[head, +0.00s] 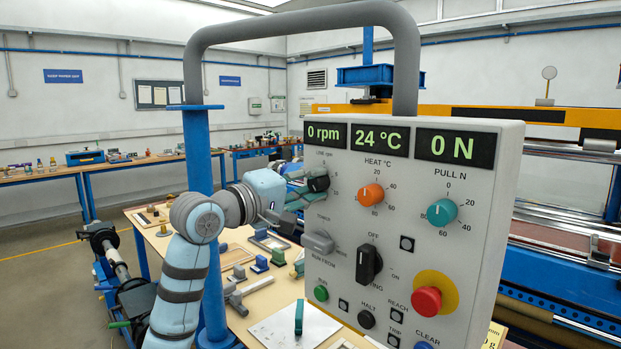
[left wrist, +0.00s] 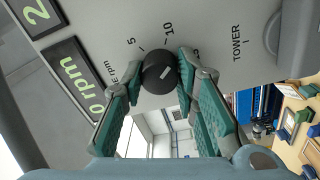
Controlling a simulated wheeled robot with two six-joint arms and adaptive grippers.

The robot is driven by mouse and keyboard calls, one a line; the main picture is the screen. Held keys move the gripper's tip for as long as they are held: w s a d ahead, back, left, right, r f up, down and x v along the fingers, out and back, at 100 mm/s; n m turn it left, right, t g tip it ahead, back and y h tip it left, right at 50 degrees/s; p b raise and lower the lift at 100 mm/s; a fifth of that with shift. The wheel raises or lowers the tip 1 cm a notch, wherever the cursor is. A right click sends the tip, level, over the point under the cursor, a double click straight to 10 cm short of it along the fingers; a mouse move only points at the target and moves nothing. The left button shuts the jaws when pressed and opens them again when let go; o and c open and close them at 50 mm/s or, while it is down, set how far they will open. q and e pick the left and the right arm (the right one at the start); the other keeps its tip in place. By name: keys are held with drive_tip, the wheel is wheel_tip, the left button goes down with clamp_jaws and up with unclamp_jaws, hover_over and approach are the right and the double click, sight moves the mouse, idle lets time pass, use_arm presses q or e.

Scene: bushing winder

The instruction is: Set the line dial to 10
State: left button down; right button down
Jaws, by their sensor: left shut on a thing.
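The line dial is a black round knob (head: 318,183) at the upper left of the control panel (head: 490,190), under the "0 rpm" display (head: 325,134). My left gripper (head: 312,186) reaches it from the left and is shut on it. In the left wrist view the dial (left wrist: 158,73) sits between the two teal fingers (left wrist: 163,80). A further label is partly hidden by a finger. My right gripper is not in view.
A grey lever switch (head: 318,241) is just below the dial, and an orange heat dial (head: 370,195) is to its right. A red stop button (head: 427,300) is lower right. A blue post (head: 198,150) and grey tube frame stand beside my left arm.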

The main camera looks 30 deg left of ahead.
use_arm(q)
drive_tip(key=shift+f+n+p, duration=0.1)
drive_tip(key=shift+n+p, duration=0.2)
drive_tip(key=shift+n, duration=1.7)
drive_tip(key=c, duration=1.3)
unclamp_jaws()
drive_tip(key=shift+a, duration=0.1)
drive_tip(key=shift+s, duration=0.15)
